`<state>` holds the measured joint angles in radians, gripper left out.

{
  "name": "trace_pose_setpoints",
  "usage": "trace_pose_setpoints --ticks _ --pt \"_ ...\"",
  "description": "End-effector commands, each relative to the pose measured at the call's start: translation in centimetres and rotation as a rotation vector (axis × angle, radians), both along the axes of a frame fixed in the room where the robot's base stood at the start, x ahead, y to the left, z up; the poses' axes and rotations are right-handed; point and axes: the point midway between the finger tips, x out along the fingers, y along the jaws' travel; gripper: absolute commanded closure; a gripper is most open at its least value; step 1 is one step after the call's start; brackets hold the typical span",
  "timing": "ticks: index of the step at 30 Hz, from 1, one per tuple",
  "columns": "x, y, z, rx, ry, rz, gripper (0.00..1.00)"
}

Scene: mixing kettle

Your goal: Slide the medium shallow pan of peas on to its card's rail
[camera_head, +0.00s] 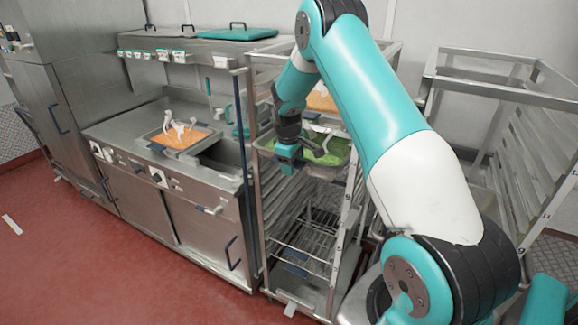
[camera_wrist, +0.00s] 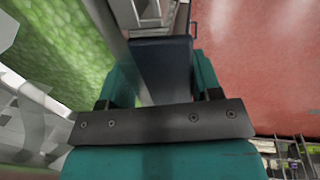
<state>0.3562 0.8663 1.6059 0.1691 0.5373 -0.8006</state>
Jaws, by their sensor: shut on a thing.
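The shallow pan of green peas (camera_head: 333,152) is at the upper part of the open-frame rack, with pale utensil-like pieces over it. The peas also fill the left of the wrist view (camera_wrist: 55,50). My gripper (camera_head: 289,160) is at the pan's near left side. In the wrist view my gripper (camera_wrist: 160,85) is shut on a dark blue handle (camera_wrist: 160,60) at the pan's edge. Whether the pan sits fully on a rail is hidden by my arm and the rack posts. The card is too small to make out.
The rack (camera_head: 257,190) has wire shelves (camera_head: 303,248) lower down. A pan of orange food (camera_head: 181,137) sits on the steel counter to the left, and another orange pan (camera_head: 321,99) is above the peas. A second rack (camera_head: 520,150) stands right.

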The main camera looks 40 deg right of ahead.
Motion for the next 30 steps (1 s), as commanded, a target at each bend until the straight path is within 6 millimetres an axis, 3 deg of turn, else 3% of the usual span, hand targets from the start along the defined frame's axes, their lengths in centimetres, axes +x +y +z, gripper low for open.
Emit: trace_pose_setpoints --ticks 30 --pt "2.6 -7.1 0.0 -0.006 -0.002 -0.001 1.00"
